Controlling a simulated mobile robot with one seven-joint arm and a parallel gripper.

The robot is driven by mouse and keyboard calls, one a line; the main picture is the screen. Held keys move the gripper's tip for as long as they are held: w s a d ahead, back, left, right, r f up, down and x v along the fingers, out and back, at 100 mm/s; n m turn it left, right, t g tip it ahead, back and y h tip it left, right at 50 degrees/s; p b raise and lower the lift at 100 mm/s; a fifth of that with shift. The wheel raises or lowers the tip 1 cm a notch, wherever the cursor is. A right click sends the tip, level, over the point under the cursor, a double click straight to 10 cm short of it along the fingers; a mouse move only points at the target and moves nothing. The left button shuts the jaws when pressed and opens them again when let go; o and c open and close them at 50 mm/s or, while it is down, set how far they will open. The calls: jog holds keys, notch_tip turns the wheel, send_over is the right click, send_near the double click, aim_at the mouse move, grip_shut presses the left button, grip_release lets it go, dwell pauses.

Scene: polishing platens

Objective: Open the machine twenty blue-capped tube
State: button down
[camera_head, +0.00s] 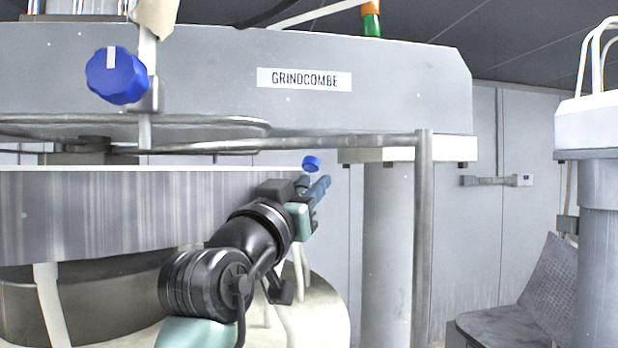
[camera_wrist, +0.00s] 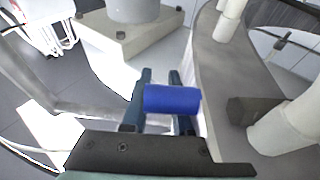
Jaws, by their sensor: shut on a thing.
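A small blue cap (camera_head: 311,162) shows just above the fingers of my gripper (camera_head: 316,183), right of the large grey drum. In the wrist view the blue cap (camera_wrist: 172,99) lies across the two dark fingers of my gripper (camera_wrist: 161,76). The fingers are shut on the blue-capped tube. Its body below the cap is mostly hidden by the cap and fingers.
A large blue knob (camera_head: 117,75) with a white mark sits at upper left. The grey housing (camera_head: 400,85) labelled GRINDCOMBE is overhead. A vertical metal post (camera_head: 422,230) and thick column (camera_head: 385,240) stand right of my gripper. The ribbed drum (camera_head: 130,215) is close at left.

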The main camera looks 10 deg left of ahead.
jog(key=shift+w+d+f+g+y+p, duration=0.1)
jog(key=shift+w+f+g+y+p, duration=0.15)
jog(key=shift+f+g+p, duration=0.5)
jog(key=shift+w+d+f+g+y+p, duration=0.15)
jog(key=shift+w+f+g+p, duration=0.2)
jog(key=shift+g+p, duration=0.7)
jog(key=c, duration=1)
grip_release()
jog(key=shift+a, duration=0.1)
jog(key=shift+w, duration=0.1)
jog(key=s+b, duration=0.2)
jog(key=s, duration=0.2)
jog(key=s+a+b, duration=0.1)
jog(key=s+b, duration=0.1)
jog(key=s, duration=0.2)
jog(key=s+a+b, duration=0.1)
jog(key=s+b, duration=0.2)
jog(key=s, duration=0.1)
jog(key=shift+s+a, duration=0.25)
jog(key=shift+s, duration=0.1)
